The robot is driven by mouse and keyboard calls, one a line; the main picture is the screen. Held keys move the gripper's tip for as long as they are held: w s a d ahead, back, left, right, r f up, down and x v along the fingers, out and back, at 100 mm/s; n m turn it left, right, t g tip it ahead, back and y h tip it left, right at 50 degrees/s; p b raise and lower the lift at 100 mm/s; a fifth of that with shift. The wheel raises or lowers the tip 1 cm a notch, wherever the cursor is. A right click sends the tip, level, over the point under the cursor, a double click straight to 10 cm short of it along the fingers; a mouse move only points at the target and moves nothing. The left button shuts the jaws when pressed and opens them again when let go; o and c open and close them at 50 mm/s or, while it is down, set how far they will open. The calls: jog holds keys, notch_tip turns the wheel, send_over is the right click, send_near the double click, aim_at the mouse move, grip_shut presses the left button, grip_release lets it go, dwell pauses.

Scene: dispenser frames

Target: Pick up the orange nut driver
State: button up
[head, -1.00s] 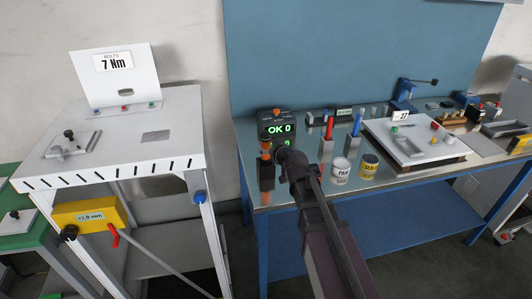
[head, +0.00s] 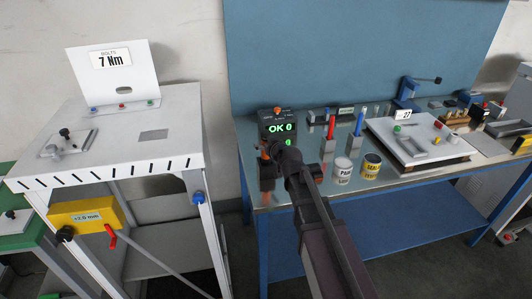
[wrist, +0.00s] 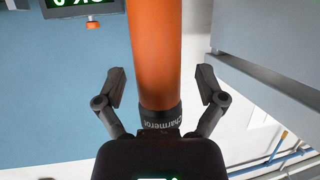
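The orange nut driver (head: 265,153) stands at the left end of the blue bench, in front of the display box, mostly hidden behind my gripper in the head view. In the wrist view its thick orange handle (wrist: 154,50) runs down between my fingers, with a dark lettered collar near the palm. My gripper (wrist: 160,86) is open around the handle, with a visible gap on each side.
The display box (head: 278,122) reads OK 0, close behind my gripper. A red driver (head: 331,126) and a blue driver (head: 359,124) stand to the right, with a white can (head: 342,171) and a yellow can (head: 371,167) in front. A white table (head: 120,150) is at left.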

grip_shut()
jog(key=shift+r, duration=0.2)
notch_tip(320, 180, up, 10)
jog(key=p, duration=1)
jog(key=shift+f, duration=0.2)
dwell(0.5)
